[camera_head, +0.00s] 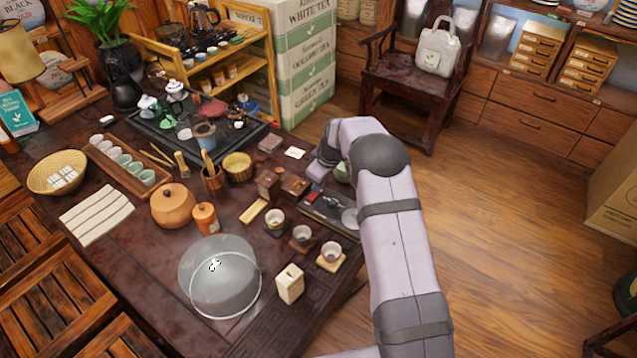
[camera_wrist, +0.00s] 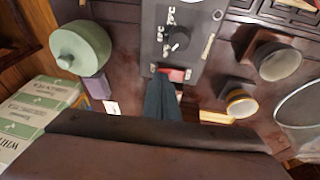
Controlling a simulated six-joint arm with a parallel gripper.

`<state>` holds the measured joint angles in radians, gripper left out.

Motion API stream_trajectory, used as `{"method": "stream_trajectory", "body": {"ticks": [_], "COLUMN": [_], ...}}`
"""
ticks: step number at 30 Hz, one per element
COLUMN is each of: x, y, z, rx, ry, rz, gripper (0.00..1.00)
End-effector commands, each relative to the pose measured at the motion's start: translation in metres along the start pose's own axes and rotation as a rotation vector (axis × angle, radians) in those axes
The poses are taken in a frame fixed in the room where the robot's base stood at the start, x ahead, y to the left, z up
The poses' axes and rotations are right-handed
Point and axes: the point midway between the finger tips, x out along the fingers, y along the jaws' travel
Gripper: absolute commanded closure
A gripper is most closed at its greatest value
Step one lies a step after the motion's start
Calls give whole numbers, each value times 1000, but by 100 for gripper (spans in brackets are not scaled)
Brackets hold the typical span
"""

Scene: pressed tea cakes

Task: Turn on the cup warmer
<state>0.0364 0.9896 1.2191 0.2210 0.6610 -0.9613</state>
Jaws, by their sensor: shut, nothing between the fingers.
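The cup warmer (camera_wrist: 205,28) is a dark panel with a round knob (camera_wrist: 179,40), white markings and a red switch (camera_wrist: 178,74) at its near edge. In the head view the cup warmer (camera_head: 328,211) lies on the table partly behind my arm, its red switch (camera_head: 312,197) at the left end. My gripper (camera_wrist: 163,78) shows in the wrist view as dark, shut fingers with nothing between them. Their tips overlap the left part of the red switch; I cannot tell whether they touch it. In the head view I cannot make out the fingertips clearly.
A green lidded pot (camera_wrist: 80,48) stands beside the warmer. Several cups, one of them a small cup (camera_wrist: 242,101), stand on the other side. A glass dome (camera_head: 220,275) and a small cream box (camera_head: 290,284) are nearer the table's front. Stacked tea boxes (camera_head: 305,65) stand behind.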

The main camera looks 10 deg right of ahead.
Motion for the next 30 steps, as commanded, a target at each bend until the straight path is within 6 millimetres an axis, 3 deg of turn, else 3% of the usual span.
{"method": "stream_trajectory", "body": {"ticks": [11,30], "x": [15,6], "y": [6,-4], "z": [4,2], "rx": [0,-1], "ry": [1,-1], "rz": [1,-2], "gripper": [100,100]}}
